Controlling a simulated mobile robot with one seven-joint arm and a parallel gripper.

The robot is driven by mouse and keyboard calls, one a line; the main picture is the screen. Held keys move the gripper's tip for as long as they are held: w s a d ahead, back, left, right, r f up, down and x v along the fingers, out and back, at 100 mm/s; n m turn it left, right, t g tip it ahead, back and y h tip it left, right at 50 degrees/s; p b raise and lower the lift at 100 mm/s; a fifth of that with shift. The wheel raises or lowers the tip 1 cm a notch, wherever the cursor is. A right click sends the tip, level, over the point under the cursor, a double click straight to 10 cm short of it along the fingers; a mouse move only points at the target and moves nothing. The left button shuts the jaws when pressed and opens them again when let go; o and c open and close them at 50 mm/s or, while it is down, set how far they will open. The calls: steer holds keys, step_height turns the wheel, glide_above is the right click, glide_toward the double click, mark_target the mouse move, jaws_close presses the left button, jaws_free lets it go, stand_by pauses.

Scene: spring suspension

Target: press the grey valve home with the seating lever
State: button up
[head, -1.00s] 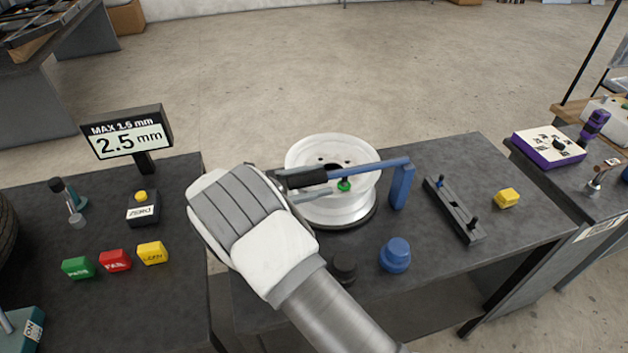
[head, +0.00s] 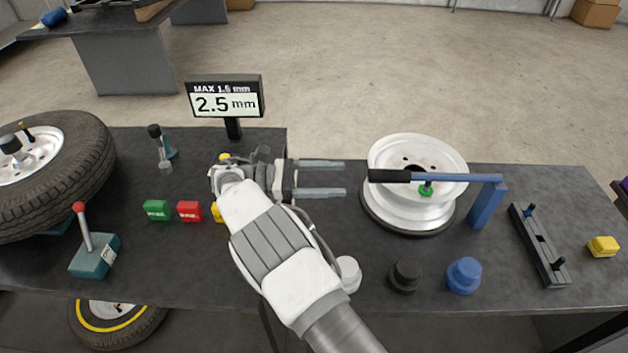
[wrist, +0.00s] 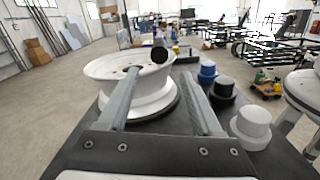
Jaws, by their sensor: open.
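The seating lever is a blue bar (head: 455,178) on a blue post (head: 487,205), with a black handle (head: 388,176) pointing left. It lies about level over the silver wheel rim (head: 410,212). A green piece (head: 426,189) sits under the bar at the rim. I cannot make out a grey valve; the lever and rim edge may hide it. My gripper (head: 343,178) is open and empty, its fingers pointing right, a short gap left of the handle. In the wrist view the handle's black end (wrist: 159,54) shows beyond and between the two fingers.
Grey-white (head: 348,275), black (head: 405,275) and blue (head: 464,275) round pieces stand along the front edge. A dark rack (head: 538,245) and yellow block (head: 603,246) are at right. A display (head: 226,98) reading 2.5 mm, coloured buttons and a tyre (head: 85,165) are at left.

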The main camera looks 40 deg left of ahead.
steer(key=shift+b+v, duration=0.7)
steer(key=shift+v, duration=1.15)
steer(key=shift+s, duration=0.1)
